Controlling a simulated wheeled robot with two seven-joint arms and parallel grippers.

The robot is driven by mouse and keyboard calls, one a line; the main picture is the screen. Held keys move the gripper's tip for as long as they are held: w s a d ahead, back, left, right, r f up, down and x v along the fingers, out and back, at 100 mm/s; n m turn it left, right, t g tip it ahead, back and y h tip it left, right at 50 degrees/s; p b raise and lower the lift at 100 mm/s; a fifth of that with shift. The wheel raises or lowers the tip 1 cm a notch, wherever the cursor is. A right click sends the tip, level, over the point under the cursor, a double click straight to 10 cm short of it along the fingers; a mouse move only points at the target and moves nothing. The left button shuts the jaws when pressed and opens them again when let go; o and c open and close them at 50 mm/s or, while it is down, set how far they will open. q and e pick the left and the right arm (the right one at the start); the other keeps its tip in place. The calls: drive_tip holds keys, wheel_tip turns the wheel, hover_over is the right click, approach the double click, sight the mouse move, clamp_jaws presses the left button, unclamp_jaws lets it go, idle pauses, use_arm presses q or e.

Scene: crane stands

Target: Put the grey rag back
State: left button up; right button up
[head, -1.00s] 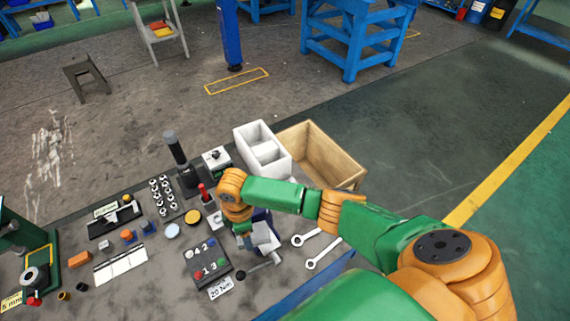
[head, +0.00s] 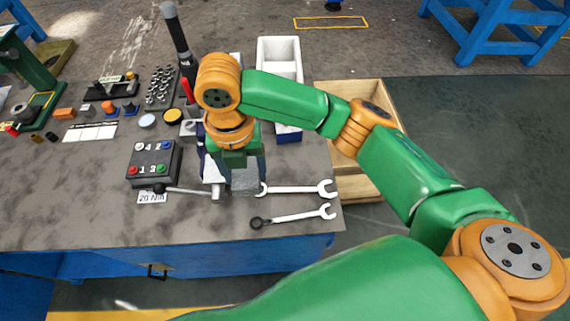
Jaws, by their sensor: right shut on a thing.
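My right gripper (head: 240,184) points down over the front part of the grey bench (head: 90,215). It is shut on the grey rag (head: 245,182), which shows as a small grey patch between the fingers, low over the bench top. Most of the rag is hidden by the gripper and wrist, and I cannot tell whether it touches the bench. My left gripper is not in view.
Two open-end wrenches (head: 298,189) lie right of the gripper. A button box (head: 154,163) and a black-handled lever tool (head: 190,191) lie to its left. A white divided bin (head: 278,45) and a wooden crate (head: 360,188) stand behind and right.

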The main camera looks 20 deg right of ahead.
drive_tip(key=w+d+f, duration=0.2)
drive_tip(key=d+f, duration=0.1)
drive_tip(key=w+d+f, duration=0.2)
drive_tip(key=f, duration=0.1)
drive_tip(key=w+d+f, duration=0.2)
drive_tip(key=d+f, duration=0.1)
drive_tip(key=shift+w+d+b, duration=0.3)
drive_tip(key=shift+w+b, duration=0.1)
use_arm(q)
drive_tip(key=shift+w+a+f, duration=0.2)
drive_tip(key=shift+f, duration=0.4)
use_arm(e)
drive_tip(key=shift+a+f, duration=0.1)
drive_tip(key=shift+f, duration=1.25)
drive_tip(key=shift+f, duration=0.15)
drive_tip(key=o, duration=1.3)
